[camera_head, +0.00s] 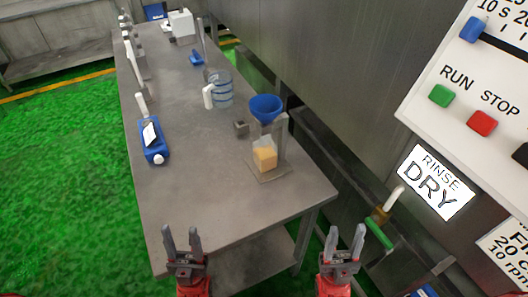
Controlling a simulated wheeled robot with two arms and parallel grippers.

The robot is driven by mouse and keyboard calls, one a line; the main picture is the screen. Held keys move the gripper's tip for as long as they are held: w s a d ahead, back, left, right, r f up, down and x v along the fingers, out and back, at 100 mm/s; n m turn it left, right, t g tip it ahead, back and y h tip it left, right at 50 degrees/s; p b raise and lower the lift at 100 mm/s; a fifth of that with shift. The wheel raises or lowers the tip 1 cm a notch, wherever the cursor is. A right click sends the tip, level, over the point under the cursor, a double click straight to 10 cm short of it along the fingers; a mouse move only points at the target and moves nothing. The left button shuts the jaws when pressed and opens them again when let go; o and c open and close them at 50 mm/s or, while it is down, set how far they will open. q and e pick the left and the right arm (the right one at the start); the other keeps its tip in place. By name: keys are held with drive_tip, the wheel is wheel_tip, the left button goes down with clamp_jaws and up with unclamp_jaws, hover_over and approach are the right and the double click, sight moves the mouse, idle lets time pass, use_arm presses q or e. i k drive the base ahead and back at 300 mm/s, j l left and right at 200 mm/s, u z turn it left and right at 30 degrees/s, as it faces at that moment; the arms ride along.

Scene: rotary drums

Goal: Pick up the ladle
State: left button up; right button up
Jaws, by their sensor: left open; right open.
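I cannot pick out the ladle for certain. A thin upright grey rod (202,42) stands behind the clear jug (221,90) on the table and could be a long handle; its lower end is unclear. A small blue object (196,59) lies beside it. My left gripper (181,236) is open and empty, at the table's near left corner in the picture. My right gripper (346,238) is open and empty, to the right of the table's near end. Both are far from the rod.
The steel table (215,185) holds a blue bottle (153,143), a blue funnel (266,107), a small grey block (241,128) and a yellow-filled container (264,156) by a stand. A control panel (470,95) is at right. Green floor (60,180) is clear at left.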

sight(199, 20)
drive_tip(key=k+j, duration=0.1)
drive_tip(key=j, duration=0.35)
drive_tip(key=k+j, duration=0.15)
drive_tip(key=j, duration=0.25)
drive_tip(key=k+j+z, duration=0.1)
drive_tip(key=j, duration=0.35)
drive_tip(key=k+j, duration=0.15)
drive_tip(key=j, duration=0.25)
drive_tip(key=i+j, duration=0.1)
drive_tip(key=j, duration=0.25)
drive_tip(key=i+j+z, duration=0.1)
drive_tip(key=j, duration=0.2)
drive_tip(key=i+j, duration=0.15)
drive_tip(key=j, duration=0.2)
drive_tip(key=i+j, duration=0.1)
drive_tip(key=j, duration=0.25)
drive_tip(key=i+j, duration=0.25)
drive_tip(key=i+j+z, duration=0.1)
drive_tip(key=j, duration=0.4)
drive_tip(key=i+j, duration=0.35)
drive_tip(key=i+j+z, duration=0.1)
drive_tip(key=j, duration=0.3)
drive_tip(key=i+j, duration=0.55)
drive_tip(key=i+l, duration=0.1)
drive_tip(key=i, duration=0.8)
drive_tip(key=l+z, duration=0.05)
